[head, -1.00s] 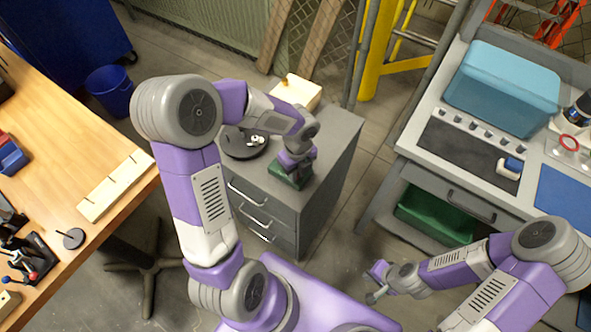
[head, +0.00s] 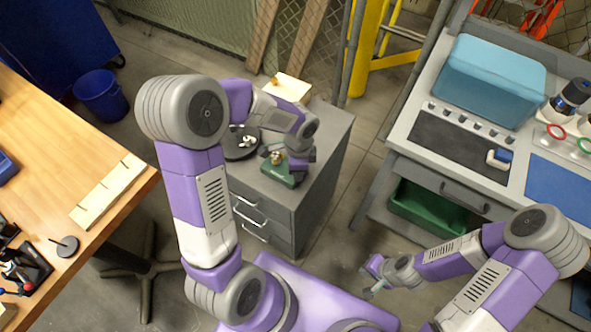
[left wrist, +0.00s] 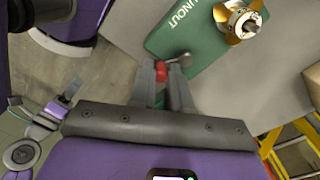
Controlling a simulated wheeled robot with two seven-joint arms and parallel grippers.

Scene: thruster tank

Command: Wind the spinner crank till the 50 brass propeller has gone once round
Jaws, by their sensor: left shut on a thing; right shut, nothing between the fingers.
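The spinner has a green base (head: 284,174) on top of the grey cabinet. Its brass propeller (head: 277,157) also shows in the left wrist view (left wrist: 236,22), mounted on a hub above the green base with the printed letters "UNOUT" visible. The crank's grey arm (left wrist: 183,61) sticks out at the base's edge, with a red knob (left wrist: 161,69) at its end. My left gripper (left wrist: 163,80) is shut on the red knob, a finger on each side. In the head view my own wrist hides its fingertips. My right gripper (head: 371,282) is shut and empty, away from the spinner.
A black round turntable-like disc (head: 240,145) and a pale wooden block (head: 290,87) share the cabinet top (head: 325,140). A wooden bench (head: 80,150) stands left. A grey workbench with a blue bin (head: 490,80) stands right.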

